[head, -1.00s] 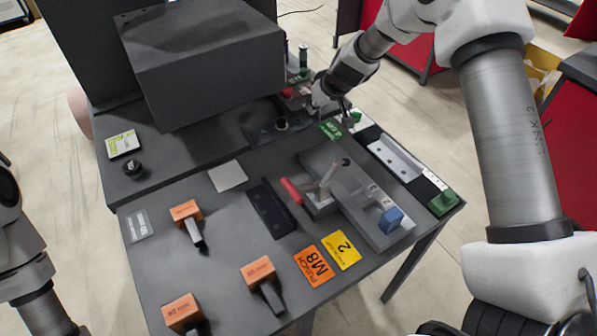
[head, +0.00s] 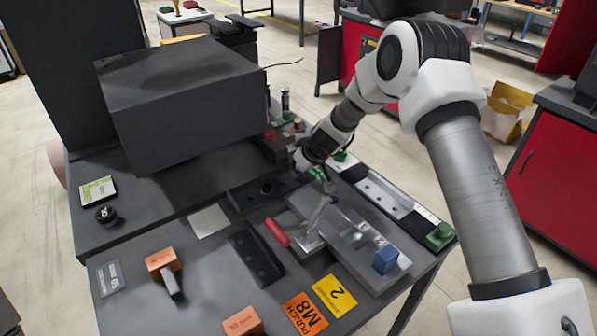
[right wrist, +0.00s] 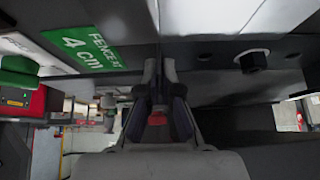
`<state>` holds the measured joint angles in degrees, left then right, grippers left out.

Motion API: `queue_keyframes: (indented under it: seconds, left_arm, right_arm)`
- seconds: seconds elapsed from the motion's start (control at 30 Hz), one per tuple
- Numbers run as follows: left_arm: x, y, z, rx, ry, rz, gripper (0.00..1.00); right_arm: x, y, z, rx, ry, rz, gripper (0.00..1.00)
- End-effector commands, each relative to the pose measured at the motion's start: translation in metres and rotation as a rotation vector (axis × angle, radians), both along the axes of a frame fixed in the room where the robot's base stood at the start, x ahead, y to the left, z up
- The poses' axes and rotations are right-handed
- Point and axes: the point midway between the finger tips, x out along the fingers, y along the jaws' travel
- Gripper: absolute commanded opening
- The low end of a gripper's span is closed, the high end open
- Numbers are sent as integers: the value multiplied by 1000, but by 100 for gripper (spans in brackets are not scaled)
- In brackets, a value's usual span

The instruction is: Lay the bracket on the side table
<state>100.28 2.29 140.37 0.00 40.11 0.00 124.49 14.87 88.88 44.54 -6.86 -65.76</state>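A dark plate with holes (head: 256,255) lies flat on the grey bench, left of the red-handled clamp (head: 278,232). A pale metal bar with holes (head: 383,193) lies along the bench's right edge. I cannot tell for sure which piece is the bracket. My left gripper is out of view.
A large dark box (head: 185,110) stands at the back left. A blue block (head: 386,259) sits on the fixture plate. Orange blocks (head: 161,262) and orange and yellow cards (head: 304,313) lie in front. A small white-topped table (head: 187,17) stands far behind.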

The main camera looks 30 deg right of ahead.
Motion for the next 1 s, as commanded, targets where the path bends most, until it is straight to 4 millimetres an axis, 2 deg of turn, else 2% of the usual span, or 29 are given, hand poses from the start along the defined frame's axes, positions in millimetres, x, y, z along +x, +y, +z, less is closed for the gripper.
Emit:
queue_keyframes:
  seconds: [0.27,0.37,0.67,0.77,0.87,0.93,1.0]
  left_arm:
    - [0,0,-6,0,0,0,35]
    - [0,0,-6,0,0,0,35]
    - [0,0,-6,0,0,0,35]
    - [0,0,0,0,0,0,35]
    - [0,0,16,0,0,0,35]
    - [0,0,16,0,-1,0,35]
    - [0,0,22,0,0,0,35]
  right_arm:
    - [-1,0,-7,-1,4,2,0]
    - [-2,1,-8,-1,6,4,31]
    - [-1,0,-7,-1,4,2,31]
    - [-1,0,-1,0,3,1,31]
    - [-1,0,13,0,3,1,31]
    - [-8,-1,23,1,1,1,31]
    - [-19,-3,41,1,1,2,31]
